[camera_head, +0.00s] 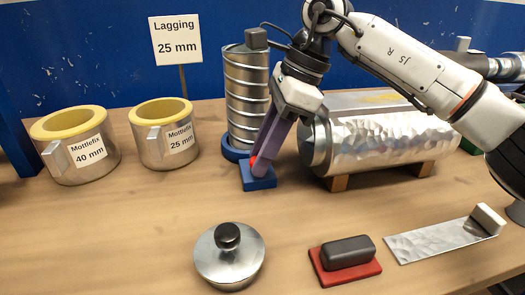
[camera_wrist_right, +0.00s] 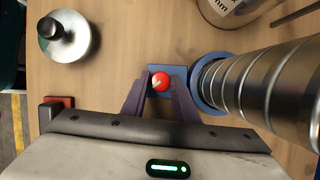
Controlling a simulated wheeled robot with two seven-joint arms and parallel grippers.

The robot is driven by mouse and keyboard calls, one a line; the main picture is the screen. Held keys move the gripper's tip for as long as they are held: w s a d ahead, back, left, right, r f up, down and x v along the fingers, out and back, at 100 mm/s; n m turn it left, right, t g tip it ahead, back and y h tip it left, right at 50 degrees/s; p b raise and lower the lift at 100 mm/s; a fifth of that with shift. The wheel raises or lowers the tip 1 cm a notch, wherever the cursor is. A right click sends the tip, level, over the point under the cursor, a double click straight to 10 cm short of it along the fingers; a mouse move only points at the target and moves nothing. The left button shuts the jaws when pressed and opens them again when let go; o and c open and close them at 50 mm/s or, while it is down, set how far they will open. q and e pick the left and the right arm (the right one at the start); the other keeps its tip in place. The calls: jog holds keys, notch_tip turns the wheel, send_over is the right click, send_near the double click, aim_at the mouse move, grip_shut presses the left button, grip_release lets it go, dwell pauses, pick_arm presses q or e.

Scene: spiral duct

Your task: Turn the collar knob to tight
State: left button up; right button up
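The collar knob is a small red ball-like knob (camera_wrist_right: 160,81) with a pale mark on top. It sits on a blue block (camera_head: 259,181) joined to the blue collar (camera_head: 233,153) at the foot of the upright spiral duct (camera_head: 246,95). The block also shows in the right wrist view (camera_wrist_right: 180,70). My right gripper (camera_head: 258,166) points down over the block, its purple fingers (camera_wrist_right: 161,80) on either side of the knob. I cannot tell whether they touch it. The fingers hide most of the knob in the head view. My left gripper is not in view.
A dented silver duct (camera_head: 385,140) lies on wooden blocks close right. Two Mottlefix rings (camera_head: 82,158) (camera_head: 163,146) and a Lagging sign (camera_head: 175,38) stand left. A knobbed lid (camera_head: 228,262), a black-and-red block (camera_head: 345,258) and a metal strip (camera_head: 435,240) lie in front.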

jog(key=c, duration=0.5)
